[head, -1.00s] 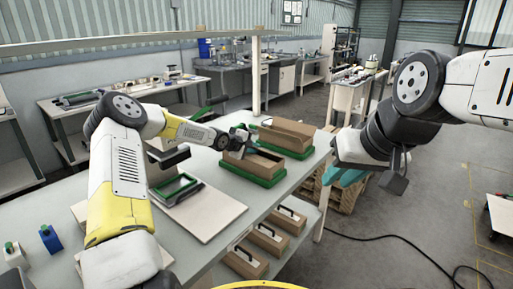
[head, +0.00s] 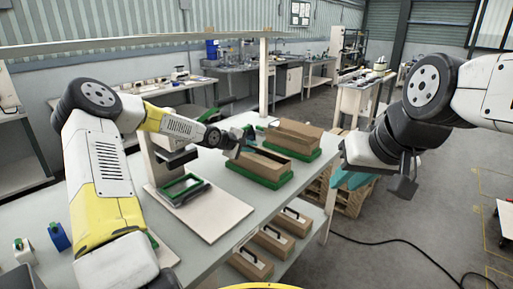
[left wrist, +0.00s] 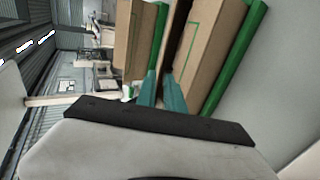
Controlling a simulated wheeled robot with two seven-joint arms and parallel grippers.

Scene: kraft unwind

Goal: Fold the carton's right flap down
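The brown carton (head: 258,163) sits in a green tray (head: 273,184) on the workbench. In the left wrist view, brown carton panels (left wrist: 208,50) show on both sides of a dark gap. My left gripper (head: 237,143) is at the carton's left end. Its two teal fingers (left wrist: 162,88) point at the carton with a narrow gap between them. I cannot tell whether they touch it. My right gripper (head: 352,180) is away to the right, past the bench edge; its teal fingers are partly hidden.
A pale board (head: 220,214) with a green-framed device (head: 183,188) lies left of the carton. Several handled cartons (head: 272,241) are on the shelf below. A post (head: 263,78) rises behind the bench. A wooden pallet (head: 345,205) and black cable are on the floor right.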

